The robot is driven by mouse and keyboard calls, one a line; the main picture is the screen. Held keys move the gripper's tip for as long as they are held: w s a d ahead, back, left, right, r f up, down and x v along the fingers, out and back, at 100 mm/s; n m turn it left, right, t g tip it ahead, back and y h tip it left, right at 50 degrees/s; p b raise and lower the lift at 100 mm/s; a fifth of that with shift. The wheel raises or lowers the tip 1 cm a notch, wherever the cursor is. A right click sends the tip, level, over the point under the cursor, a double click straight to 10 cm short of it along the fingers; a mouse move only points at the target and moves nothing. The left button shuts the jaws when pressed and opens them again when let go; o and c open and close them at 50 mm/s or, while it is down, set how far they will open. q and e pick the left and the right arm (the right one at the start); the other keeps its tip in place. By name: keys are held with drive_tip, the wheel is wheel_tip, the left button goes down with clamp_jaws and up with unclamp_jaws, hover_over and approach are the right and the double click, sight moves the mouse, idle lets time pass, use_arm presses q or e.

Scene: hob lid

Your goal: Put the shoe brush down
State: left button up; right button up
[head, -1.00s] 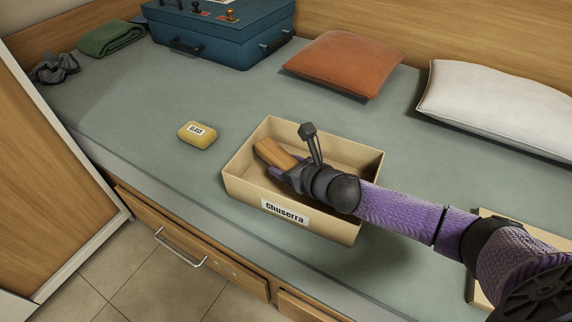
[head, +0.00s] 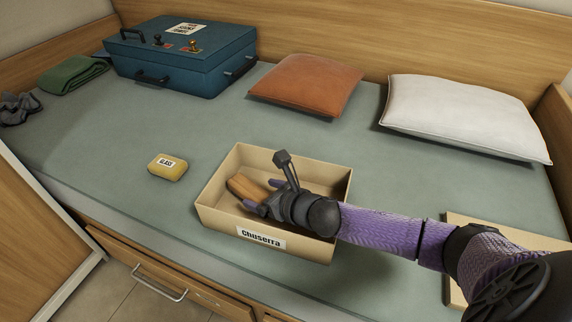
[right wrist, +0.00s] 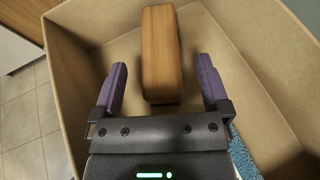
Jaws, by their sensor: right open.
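The shoe brush (head: 247,189) is a wooden block lying in the left part of a tan open box labelled "Chuserra" (head: 215,214). My right gripper (head: 258,197) is inside the box, at the near end of the brush. In the right wrist view the brush (right wrist: 161,55) lies ahead of and between the two purple fingers of the gripper (right wrist: 161,88), with a gap on each side. The fingers are open and hold nothing. The brush's underside is hidden. My left gripper is not in view.
A yellow block labelled "GLASS" (head: 167,167) lies left of the box. A blue case (head: 180,62), green cloth (head: 73,74), orange cushion (head: 306,84) and white pillow (head: 462,117) line the back. A blue textured item (right wrist: 243,158) shows in the box. Open bed surface surrounds the box.

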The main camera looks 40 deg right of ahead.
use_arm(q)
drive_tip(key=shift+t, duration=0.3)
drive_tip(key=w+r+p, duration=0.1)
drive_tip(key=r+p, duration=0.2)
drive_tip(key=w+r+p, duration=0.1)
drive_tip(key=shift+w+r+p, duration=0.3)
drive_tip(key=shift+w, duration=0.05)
use_arm(e)
drive_tip(key=v, duration=1)
drive_tip(key=shift+r, duration=0.3)
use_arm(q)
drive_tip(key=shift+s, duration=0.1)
